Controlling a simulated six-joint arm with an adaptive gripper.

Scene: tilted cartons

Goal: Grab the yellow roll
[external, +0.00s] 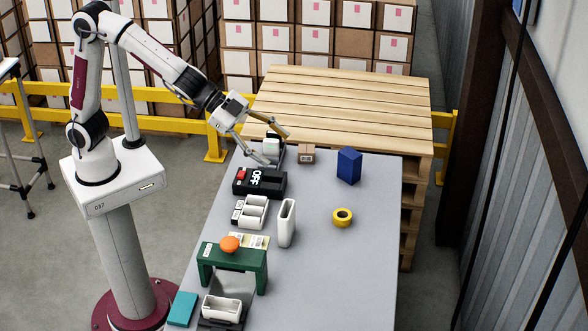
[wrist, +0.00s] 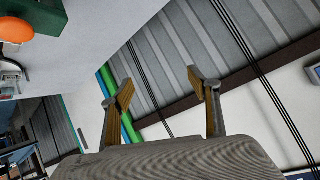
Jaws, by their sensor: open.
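The yellow roll (external: 343,217) lies on the right part of the grey table in the external view, with a dark hole in its middle. My gripper (external: 276,148) is over the far left end of the table, well away from the roll, up and to its left in the picture. Its two fingers are spread apart, with nothing seen between them. In the wrist view my gripper (wrist: 162,92) is open and empty, facing a ribbed wall. The roll does not show in the wrist view.
A blue box (external: 348,165) stands beyond the roll. A small brown carton (external: 307,154) is near my gripper. A white upright holder (external: 286,223), a black OFF box (external: 271,191) and a green stand (external: 249,257) with an orange object (external: 230,243) line the left. Space around the roll is clear.

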